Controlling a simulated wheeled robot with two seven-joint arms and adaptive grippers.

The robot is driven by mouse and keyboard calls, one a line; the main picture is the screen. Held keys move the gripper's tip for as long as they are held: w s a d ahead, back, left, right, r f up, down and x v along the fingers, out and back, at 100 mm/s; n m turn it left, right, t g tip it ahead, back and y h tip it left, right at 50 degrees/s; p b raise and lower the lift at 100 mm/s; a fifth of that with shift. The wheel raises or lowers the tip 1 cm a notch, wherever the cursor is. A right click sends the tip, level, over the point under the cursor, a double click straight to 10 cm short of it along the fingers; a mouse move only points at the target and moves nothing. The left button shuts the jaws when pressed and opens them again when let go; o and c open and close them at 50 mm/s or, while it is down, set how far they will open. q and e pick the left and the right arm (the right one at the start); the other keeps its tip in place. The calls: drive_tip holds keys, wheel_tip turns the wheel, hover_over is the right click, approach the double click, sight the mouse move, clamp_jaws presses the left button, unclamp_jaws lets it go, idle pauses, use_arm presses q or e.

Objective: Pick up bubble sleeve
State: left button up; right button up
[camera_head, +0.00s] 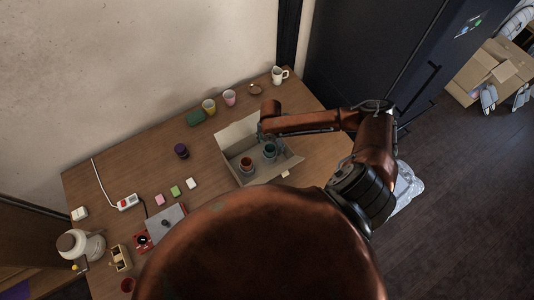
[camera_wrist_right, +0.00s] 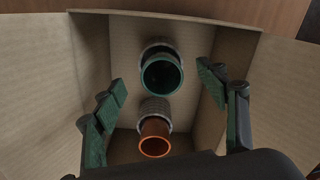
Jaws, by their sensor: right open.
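An open cardboard box (camera_head: 232,134) stands on the table. Inside are a green cup (camera_wrist_right: 162,74) and an orange-brown cup (camera_wrist_right: 154,147), both upright. A grey textured sleeve (camera_wrist_right: 155,108) is around the orange-brown cup. Another grey sleeve (camera_wrist_right: 160,47) is around the green cup, mostly hidden by it. The cups also show in the head view, green (camera_head: 270,150) and brown (camera_head: 246,163). My right gripper (camera_wrist_right: 160,82) is open above the box, its fingers spread on either side of the cups, holding nothing. My left gripper is not in view.
Behind the box stand a yellow mug (camera_head: 209,106), a pink mug (camera_head: 229,98) and a white mug (camera_head: 279,75). The box walls closely surround the cups.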

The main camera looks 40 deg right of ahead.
wheel_tip(320, 180, down, 8)
drive_tip(key=shift+r+p, duration=0.1)
drive_tip(key=shift+p, duration=0.2)
drive_tip(key=shift+s, duration=0.1)
drive_tip(key=c, duration=1.2)
